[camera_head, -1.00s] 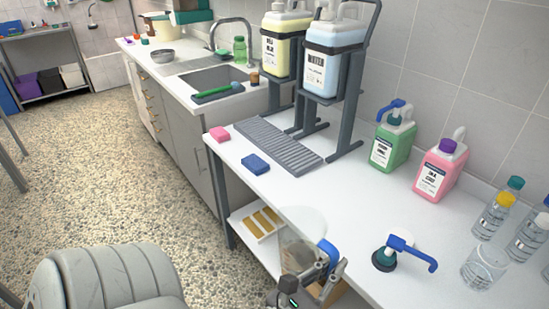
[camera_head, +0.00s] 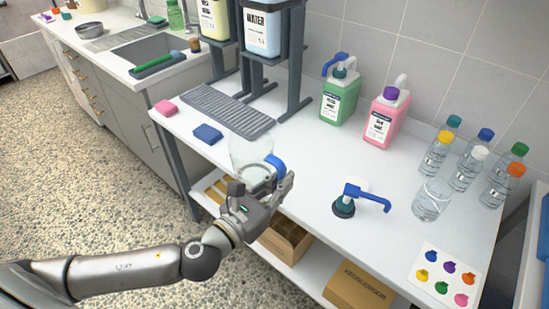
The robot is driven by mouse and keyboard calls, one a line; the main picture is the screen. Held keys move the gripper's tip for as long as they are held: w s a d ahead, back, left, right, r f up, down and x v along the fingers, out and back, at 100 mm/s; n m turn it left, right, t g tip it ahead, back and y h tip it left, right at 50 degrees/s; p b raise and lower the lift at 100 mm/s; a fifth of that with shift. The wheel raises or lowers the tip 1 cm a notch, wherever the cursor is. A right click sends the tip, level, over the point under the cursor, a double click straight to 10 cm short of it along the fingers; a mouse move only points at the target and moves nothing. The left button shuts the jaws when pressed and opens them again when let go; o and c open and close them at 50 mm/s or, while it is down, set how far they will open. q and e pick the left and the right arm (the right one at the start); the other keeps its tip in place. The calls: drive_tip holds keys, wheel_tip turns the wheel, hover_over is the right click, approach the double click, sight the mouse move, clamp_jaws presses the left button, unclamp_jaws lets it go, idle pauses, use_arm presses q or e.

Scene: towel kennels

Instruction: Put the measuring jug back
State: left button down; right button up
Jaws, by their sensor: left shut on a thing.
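The measuring jug (camera_head: 249,155) is a clear vessel with a blue handle. My left gripper (camera_head: 268,186) is shut on it at the handle side. The jug shows over the front edge of the white worktop (camera_head: 305,198), right of the blue sponge (camera_head: 208,134). Its lower part is partly hidden by the gripper, and I cannot tell how high it is above the worktop. My right gripper is not in view.
A drip tray (camera_head: 228,110) lies below the raised water container (camera_head: 263,32). Green (camera_head: 340,98) and pink (camera_head: 386,118) jugs stand at the wall.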

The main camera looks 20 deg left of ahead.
use_arm(q)
drive_tip(key=w+a+r, duration=0.3)
drive_tip(key=w, duration=0.2)
drive_tip(key=w+f+b, duration=0.1)
drive_tip(key=w+f, duration=0.2)
drive_tip(key=w, duration=0.1)
drive_tip(key=w+f+b, duration=0.1)
drive_tip(key=w+f, duration=0.2)
drive_tip(key=w, duration=0.2)
drive_tip(key=w+d+f+b, duration=0.1)
drive_tip(key=w+f, duration=0.3)
drive_tip(key=w, duration=0.1)
wheel_tip(320, 180, down, 3)
drive_tip(key=shift+f+b, duration=0.1)
drive_tip(key=shift+b, duration=0.65)
